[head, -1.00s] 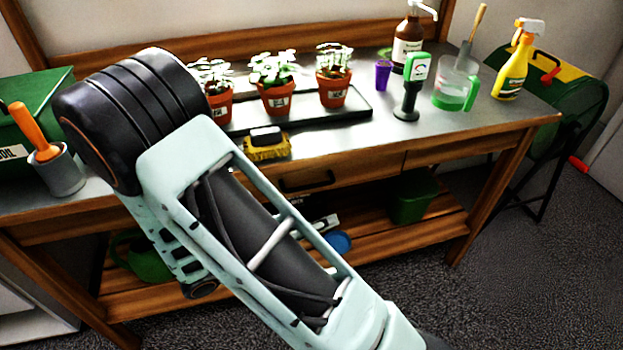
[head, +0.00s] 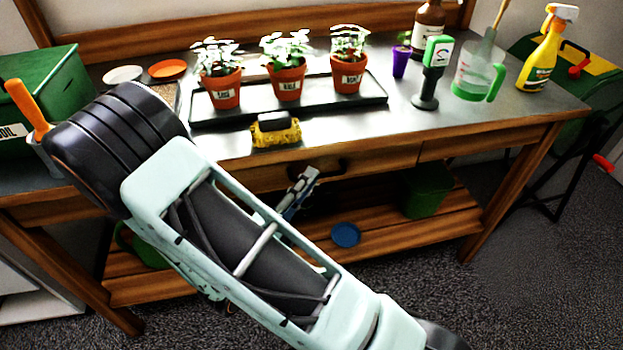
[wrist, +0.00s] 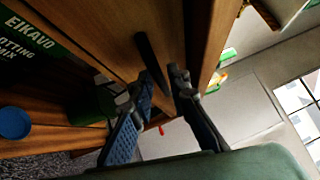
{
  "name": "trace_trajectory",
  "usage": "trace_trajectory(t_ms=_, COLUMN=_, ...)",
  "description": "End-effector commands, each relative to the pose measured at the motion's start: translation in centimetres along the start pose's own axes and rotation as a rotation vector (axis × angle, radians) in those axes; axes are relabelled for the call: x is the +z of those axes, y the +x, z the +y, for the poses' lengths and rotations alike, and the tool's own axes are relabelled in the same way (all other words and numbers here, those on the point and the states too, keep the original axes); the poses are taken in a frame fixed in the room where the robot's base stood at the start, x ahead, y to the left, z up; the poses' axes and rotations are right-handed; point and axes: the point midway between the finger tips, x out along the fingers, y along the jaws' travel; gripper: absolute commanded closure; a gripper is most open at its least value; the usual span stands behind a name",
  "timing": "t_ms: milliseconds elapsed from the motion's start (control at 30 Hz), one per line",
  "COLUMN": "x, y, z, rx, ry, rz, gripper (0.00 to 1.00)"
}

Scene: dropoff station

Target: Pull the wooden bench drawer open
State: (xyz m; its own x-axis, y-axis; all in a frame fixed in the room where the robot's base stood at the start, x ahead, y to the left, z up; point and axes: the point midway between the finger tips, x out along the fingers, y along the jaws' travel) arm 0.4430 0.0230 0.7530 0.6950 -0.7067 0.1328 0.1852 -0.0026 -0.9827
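The wooden bench drawer (head: 262,178) is in the bench's front edge and looks shut in the head view. Its dark bar handle (head: 330,168) is partly covered by my gripper (head: 300,187), which is just in front of it. In the wrist view, the handle (wrist: 149,60) runs slantwise across the drawer front (wrist: 105,35). My gripper (wrist: 160,78) is open there, with one finger on each side of the handle's lower end. I cannot tell whether either finger touches the handle. My arm hides the left part of the drawer in the head view.
Potted plants stand on a black tray (head: 200,119) on the bench top, with a yellow brush (head: 276,134) near the front edge. A green bin (head: 427,190) and a blue disc (head: 346,235) are on the lower shelf. Open floor lies in front.

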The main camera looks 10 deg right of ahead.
Motion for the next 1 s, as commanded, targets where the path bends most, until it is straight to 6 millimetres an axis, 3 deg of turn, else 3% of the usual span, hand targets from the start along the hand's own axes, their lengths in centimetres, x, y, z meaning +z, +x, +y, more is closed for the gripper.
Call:
trace_trajectory(t_ms=200, x=0.0, y=1.8, z=0.0, rx=0.001, ry=0.000, rz=0.001, gripper=0.84)
trace_trajectory(t_ms=467, x=0.0, y=1.9, z=0.0, rx=0.001, ry=-0.001, rz=0.000, gripper=0.84)
trace_trajectory(t_ms=633, x=0.0, y=1.9, z=0.0, rx=0.001, ry=0.000, rz=0.000, gripper=1.00)
trace_trajectory(t_ms=1000, x=0.0, y=1.9, z=0.0, rx=0.001, ry=0.000, rz=0.000, gripper=1.00)
